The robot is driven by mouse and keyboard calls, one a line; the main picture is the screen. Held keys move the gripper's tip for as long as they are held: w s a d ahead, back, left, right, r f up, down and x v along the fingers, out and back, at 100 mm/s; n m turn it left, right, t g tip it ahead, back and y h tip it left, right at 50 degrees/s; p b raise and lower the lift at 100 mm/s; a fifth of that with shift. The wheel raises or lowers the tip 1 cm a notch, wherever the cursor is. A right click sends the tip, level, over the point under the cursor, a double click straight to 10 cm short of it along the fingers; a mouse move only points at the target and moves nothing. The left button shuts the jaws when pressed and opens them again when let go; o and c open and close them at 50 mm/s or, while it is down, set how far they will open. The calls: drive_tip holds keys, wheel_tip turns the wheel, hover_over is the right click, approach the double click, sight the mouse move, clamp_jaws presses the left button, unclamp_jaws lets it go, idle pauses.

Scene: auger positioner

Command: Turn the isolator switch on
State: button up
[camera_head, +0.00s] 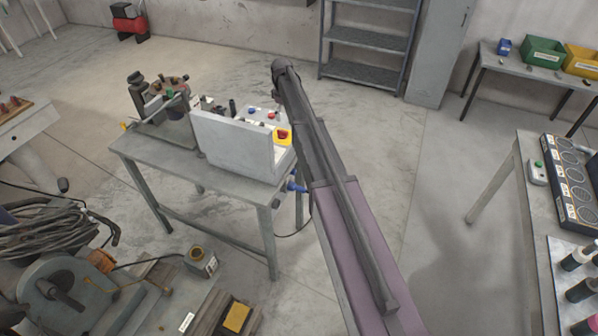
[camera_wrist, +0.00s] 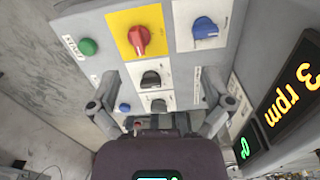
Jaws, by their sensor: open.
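The isolator switch (camera_wrist: 139,38) is a red rotary knob on a yellow plate, on the grey front of a control box. A black knob (camera_wrist: 151,79) on a white plate appears between the fingertips. The red knob appears beyond them, higher in the picture, with no finger touching it. In the head view my gripper cannot be made out clearly.
A blue knob (camera_wrist: 205,28) sits right of the red one, a green button (camera_wrist: 88,46) left. A smaller black knob (camera_wrist: 158,105) is below. A display reading 3 rpm (camera_wrist: 294,95) juts out at right. The control box stands on a grey table (camera_head: 150,150).

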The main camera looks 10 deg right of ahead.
drive_tip(key=s+f+m+b, duration=0.2)
drive_tip(key=s+m, duration=0.1)
drive_tip(key=s, duration=0.9)
drive_tip(key=s+f+m+b, duration=0.2)
drive_tip(key=s+f+m, duration=0.1)
drive_tip(key=s, duration=1)
drive_tip(key=shift+s+b, duration=0.3)
drive_tip(key=shift+b, duration=0.1)
drive_tip(key=s+m, duration=0.3)
drive_tip(key=s, duration=1.1)
drive_tip(key=shift+s+m, duration=0.25)
drive_tip(key=shift+m, duration=0.05)
